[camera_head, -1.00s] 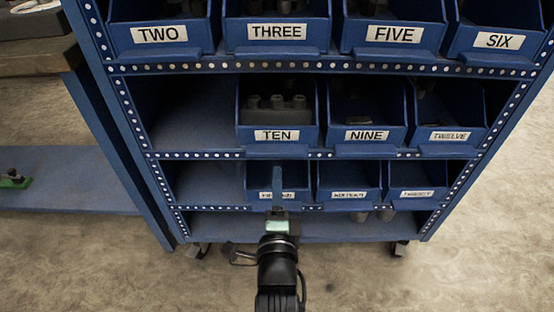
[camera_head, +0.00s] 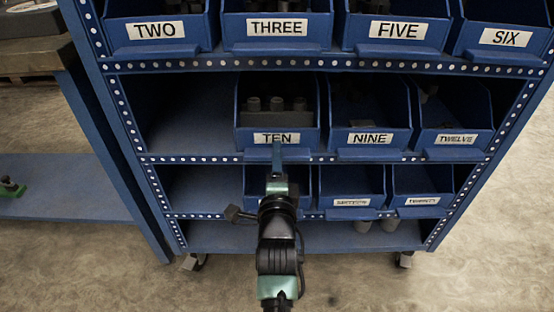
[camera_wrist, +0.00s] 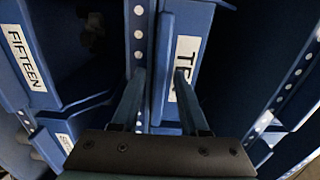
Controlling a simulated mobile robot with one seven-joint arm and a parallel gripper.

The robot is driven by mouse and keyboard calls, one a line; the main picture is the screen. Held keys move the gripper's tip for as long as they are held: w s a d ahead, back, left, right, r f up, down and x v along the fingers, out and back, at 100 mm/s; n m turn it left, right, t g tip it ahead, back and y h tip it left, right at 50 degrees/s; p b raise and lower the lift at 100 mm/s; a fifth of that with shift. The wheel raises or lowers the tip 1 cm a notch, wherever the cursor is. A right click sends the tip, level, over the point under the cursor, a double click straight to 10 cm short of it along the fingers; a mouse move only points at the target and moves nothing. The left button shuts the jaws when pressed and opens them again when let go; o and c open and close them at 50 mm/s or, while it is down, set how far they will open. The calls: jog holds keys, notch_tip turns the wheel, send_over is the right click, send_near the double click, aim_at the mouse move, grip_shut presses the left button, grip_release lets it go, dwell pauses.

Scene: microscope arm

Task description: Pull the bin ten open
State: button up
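Bin ten (camera_head: 277,118) is a blue open bin labelled TEN on the middle shelf. It holds grey cylindrical parts. My gripper (camera_head: 277,146) is just below its label, in front of the bin's lower front lip. In the wrist view, the two fingers of my gripper (camera_wrist: 160,74) are apart. The bin's front lip (camera_wrist: 164,40) lies between their tips, and the right finger covers part of the TEN label (camera_wrist: 186,60). I cannot tell whether the fingers touch the bin.
Bin nine (camera_head: 369,115) and bin twelve (camera_head: 455,115) stand to the right of bin ten. The shelf to its left (camera_head: 190,110) is empty. A lower row of bins includes bin fifteen (camera_wrist: 28,60). The perforated shelf edge (camera_head: 200,159) runs under bin ten.

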grip_shut()
dwell(1.2)
